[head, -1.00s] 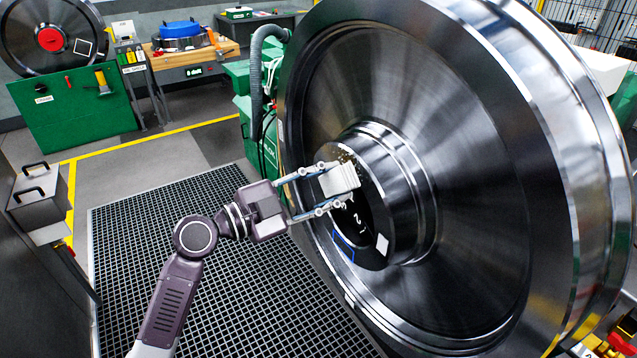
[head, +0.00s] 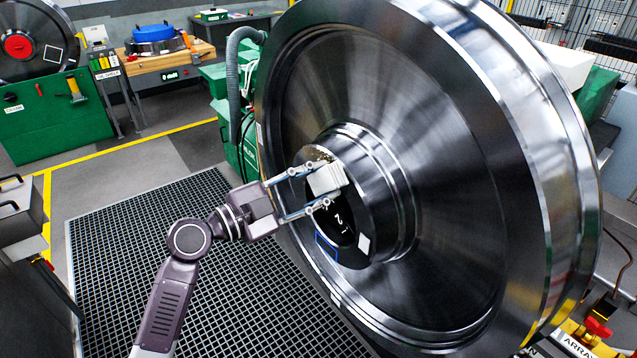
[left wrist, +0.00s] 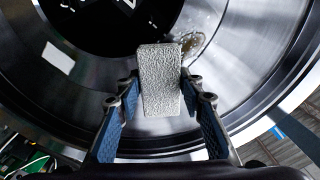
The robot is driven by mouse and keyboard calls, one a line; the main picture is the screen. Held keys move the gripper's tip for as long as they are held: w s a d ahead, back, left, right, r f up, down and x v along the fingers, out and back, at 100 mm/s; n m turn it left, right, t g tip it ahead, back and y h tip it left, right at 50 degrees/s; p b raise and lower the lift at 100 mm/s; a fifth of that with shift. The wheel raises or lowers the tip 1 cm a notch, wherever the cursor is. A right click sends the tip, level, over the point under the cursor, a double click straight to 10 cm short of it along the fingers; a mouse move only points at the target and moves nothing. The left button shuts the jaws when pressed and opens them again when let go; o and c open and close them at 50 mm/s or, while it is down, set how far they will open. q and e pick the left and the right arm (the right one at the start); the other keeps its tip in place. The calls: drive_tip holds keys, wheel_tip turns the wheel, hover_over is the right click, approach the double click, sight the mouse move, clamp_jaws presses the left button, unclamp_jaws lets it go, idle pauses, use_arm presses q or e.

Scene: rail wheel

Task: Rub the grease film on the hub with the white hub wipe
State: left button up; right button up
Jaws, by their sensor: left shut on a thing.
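The white hub wipe (head: 327,179) is a pale block with a rough face. My left gripper (head: 318,183) is shut on it, one finger on each side, at the front of the hub (head: 372,180). In the left wrist view the wipe (left wrist: 161,80) stands between the blue fingers, its far end over the hub's metal face. The grease film (left wrist: 192,43) is a brownish, speckled patch on that face, just beyond and right of the wipe's end. In the head view the film (head: 318,154) shows just above the wipe. I cannot tell whether the wipe touches the face. My right gripper is not in view.
The large steel wheel (head: 450,160) fills the right side around the hub. A white square mark (head: 363,245) is on the hub face. A floor grating (head: 130,250) lies below my left arm. A green machine with a grey hose (head: 234,80) stands behind the wheel.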

use_arm(q)
drive_tip(key=shift+b+x, duration=0.4)
drive_tip(key=shift+x, duration=0.45)
